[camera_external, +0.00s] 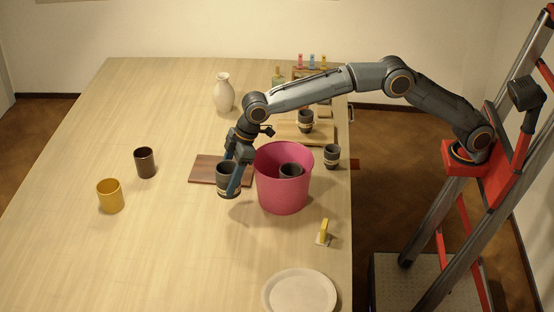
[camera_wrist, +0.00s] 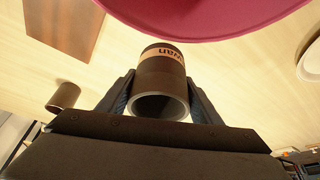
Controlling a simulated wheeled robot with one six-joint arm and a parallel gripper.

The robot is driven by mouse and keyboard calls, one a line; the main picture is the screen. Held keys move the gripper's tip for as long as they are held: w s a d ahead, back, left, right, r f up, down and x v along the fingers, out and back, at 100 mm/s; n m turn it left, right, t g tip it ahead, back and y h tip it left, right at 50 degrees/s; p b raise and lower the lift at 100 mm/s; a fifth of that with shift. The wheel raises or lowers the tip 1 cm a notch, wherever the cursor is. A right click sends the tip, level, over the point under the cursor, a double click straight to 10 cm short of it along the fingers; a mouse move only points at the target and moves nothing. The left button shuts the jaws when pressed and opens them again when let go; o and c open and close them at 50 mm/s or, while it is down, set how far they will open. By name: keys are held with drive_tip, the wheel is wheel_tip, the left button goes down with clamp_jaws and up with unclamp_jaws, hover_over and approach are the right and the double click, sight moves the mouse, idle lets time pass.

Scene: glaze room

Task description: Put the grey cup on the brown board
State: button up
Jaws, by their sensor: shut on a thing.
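The grey cup (camera_external: 224,182) is held in my gripper (camera_external: 237,176), which is shut on it. In the wrist view the same cup (camera_wrist: 162,72) has a tan band with dark lettering and sits between both fingers (camera_wrist: 163,100). It appears to hang above the table, in front of the brown board in the outside view. The brown board (camera_external: 207,170) lies flat on the table, left of the pink bucket, partly hidden by my gripper and the cup. The board also shows at the upper left of the wrist view (camera_wrist: 62,22).
A pink bucket (camera_external: 283,190) stands close right of my gripper, with another grey cup (camera_external: 291,170) in it. More grey cups stand beside it (camera_external: 332,156) and on a light board (camera_external: 306,121). A dark brown cup (camera_external: 145,162), yellow cup (camera_external: 110,196), white vase (camera_external: 223,93) and plate (camera_external: 299,294) stand around.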

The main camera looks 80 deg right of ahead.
drive_tip(key=d+r, duration=0.3)
drive_tip(key=d, duration=1.6)
drive_tip(key=shift+m, duration=0.4)
drive_tip(key=shift+d+f+p, duration=0.15)
drive_tip(key=shift+f+p, duration=0.3)
drive_tip(key=shift+f, duration=1.25)
drive_tip(key=shift+d+f+p, duration=0.2)
drive_tip(key=shift+f+p, duration=0.2)
drive_tip(key=shift+f, duration=1.25)
drive_tip(key=shift+d+f+p, duration=0.15)
drive_tip(key=shift+f+p, duration=0.3)
drive_tip(key=shift+f, duration=1.25)
drive_tip(key=shift+f, duration=0.2)
drive_tip(key=o, duration=1.2)
drive_tip(key=shift+o, duration=0.2)
drive_tip(key=shift+s+d+r, duration=0.1)
drive_tip(key=shift+s+r, duration=0.05)
drive_tip(key=shift+r, duration=0.5)
drive_tip(key=b+v, duration=0.3)
drive_tip(key=v, duration=0.8)
